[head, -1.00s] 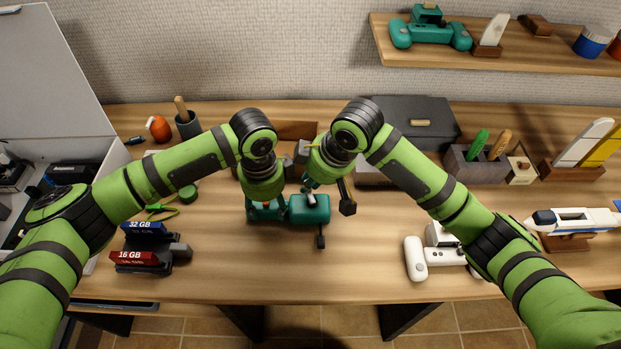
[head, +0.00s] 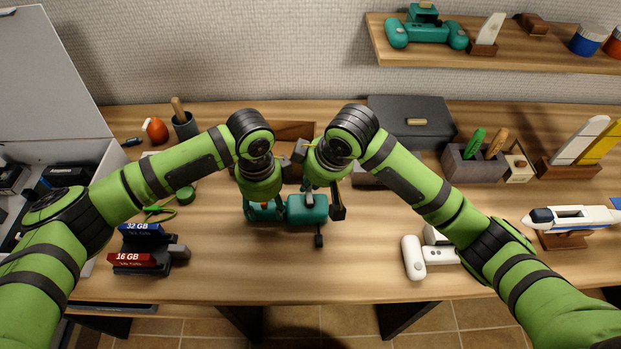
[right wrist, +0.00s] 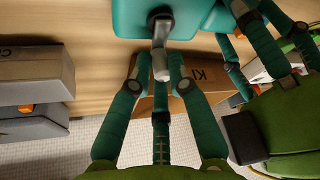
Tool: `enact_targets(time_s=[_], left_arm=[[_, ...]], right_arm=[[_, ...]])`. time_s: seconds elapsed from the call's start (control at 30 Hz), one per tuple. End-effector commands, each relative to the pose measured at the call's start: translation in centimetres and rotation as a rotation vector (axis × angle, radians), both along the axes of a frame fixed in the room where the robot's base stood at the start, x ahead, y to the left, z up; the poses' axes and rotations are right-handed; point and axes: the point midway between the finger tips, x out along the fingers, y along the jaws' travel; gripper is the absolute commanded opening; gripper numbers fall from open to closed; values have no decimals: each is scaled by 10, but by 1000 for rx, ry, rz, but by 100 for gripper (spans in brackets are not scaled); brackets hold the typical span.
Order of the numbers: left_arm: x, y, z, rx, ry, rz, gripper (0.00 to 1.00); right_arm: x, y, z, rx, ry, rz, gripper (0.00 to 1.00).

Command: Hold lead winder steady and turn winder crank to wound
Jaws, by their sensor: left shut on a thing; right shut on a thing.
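The lead winder (head: 308,209) is a teal body on the middle of the table, partly hidden under my two grippers. My left gripper (head: 264,209) is shut on its left part and shows at the upper right of the right wrist view (right wrist: 245,14). My right gripper (head: 310,187) is over the top of the winder, shut on the crank. In the right wrist view the grey winder crank (right wrist: 160,50) reaches from a dark hub on the teal body, its knob between my teal fingertips. The crank's exact angle is hard to tell in the head view.
Red and blue cartridges (head: 139,260) stand at the left and a white controller (head: 414,258) lies at the right. A dark grey box (head: 410,120) and an open cardboard box (head: 290,130) are behind. The table front is clear.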

Motion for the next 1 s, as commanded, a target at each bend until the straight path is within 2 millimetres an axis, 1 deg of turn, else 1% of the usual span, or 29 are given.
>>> enact_targets(time_s=[1.0], left_arm=[[-1, 0, -1, 2, 4, -2, 10]], right_arm=[[0, -5, 1, 1, -5, -184, 0]])
